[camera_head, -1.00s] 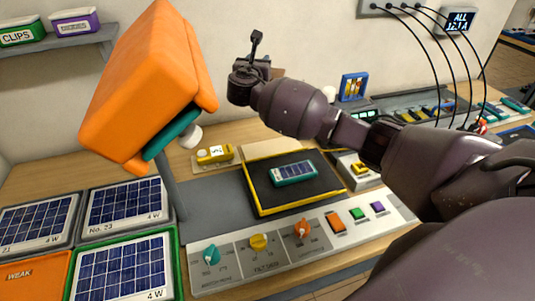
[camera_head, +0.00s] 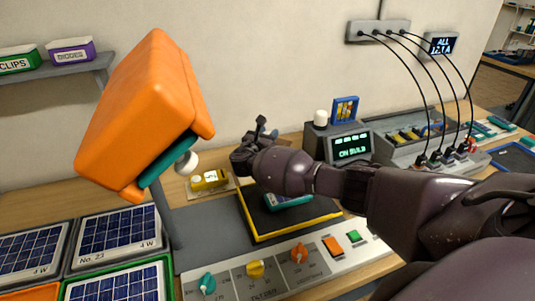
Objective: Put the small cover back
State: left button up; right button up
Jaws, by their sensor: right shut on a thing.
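My right gripper (camera_head: 258,142) comes in from the right and is shut on a small dark piece (camera_head: 262,126). It is above the back left part of the yellow-edged black mat (camera_head: 262,223). The piece is small and partly hidden by the gripper, so I cannot tell for sure that it is the small cover. A teal-framed device with a small solar panel (camera_head: 290,201) lies on the mat, partly hidden behind my arm. My left gripper is not in view.
A large orange lamp head (camera_head: 145,110) on a grey post hangs at left. A control panel with coloured knobs (camera_head: 255,269) runs along the front. Solar panels (camera_head: 117,233) lie at lower left. A yellow device (camera_head: 209,180) and a lit display box (camera_head: 350,147) stand behind the mat.

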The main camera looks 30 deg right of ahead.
notch_tip(320, 180, down, 4)
jog(key=shift+r, duration=0.1)
jog(key=shift+f+b, duration=0.65)
jog(key=shift+f, duration=1.1)
jog(key=shift+f+b, duration=0.35)
jog(key=shift+f, duration=0.25)
jog(key=o, duration=1)
jog(key=shift+c, duration=0.2)
jog(key=shift+r, duration=0.1)
